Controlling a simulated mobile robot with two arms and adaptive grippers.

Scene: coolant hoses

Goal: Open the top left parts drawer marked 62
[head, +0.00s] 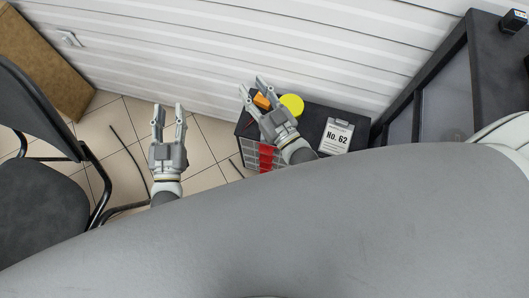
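A dark parts cabinet (312,114) stands against the white wall. Its front shows red drawers (266,157) and greyish ones, seen steeply from above and partly covered by my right arm. No drawer visibly sticks out. My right gripper (253,85) is open above the cabinet's left part, fingers pointing toward the wall, with nothing between them that I can confirm. My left gripper (168,107) is open and empty over the tiled floor, left of the cabinet.
A yellow round object (292,104) and an orange item (261,101) are on or above the cabinet top, near my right gripper. A dark chair (45,195) stands left. Thin dark hoses (128,150) lie on the floor. A dark-framed rack (447,80) is at right.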

